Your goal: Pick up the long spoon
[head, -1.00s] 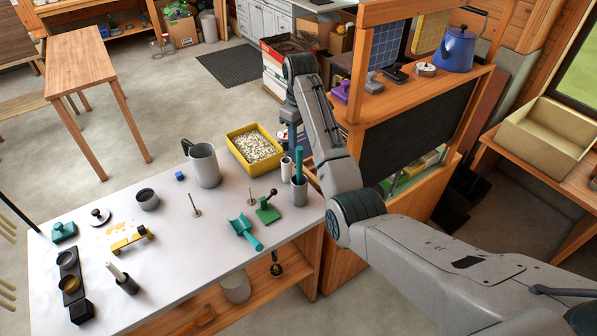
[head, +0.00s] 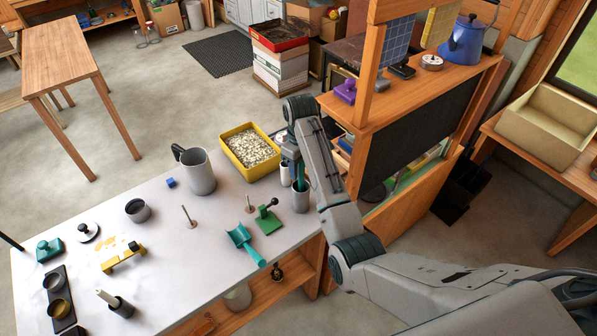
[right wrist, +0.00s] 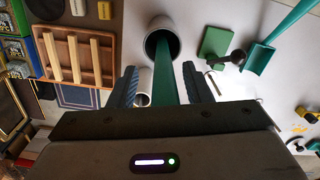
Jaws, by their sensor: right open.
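The long spoon's teal handle (head: 301,171) stands up out of a grey metal cup (head: 300,200) near the table's right edge. Its lower end is hidden in the cup. My right gripper (head: 292,152) is at the handle, partly hidden by its own arm. In the right wrist view the open fingers (right wrist: 160,84) lie on either side of the teal handle (right wrist: 165,72), with gaps visible. The cup's round mouth (right wrist: 162,40) shows just beyond the fingertips. My left gripper is not in view.
A white tube (head: 286,174) stands close beside the cup. A yellow bin of pale pieces (head: 226,155), a grey mug (head: 198,172), a green stand (head: 268,220) and a teal scoop (head: 243,243) are nearby. The wooden shelf unit (head: 365,112) rises to the right of my arm.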

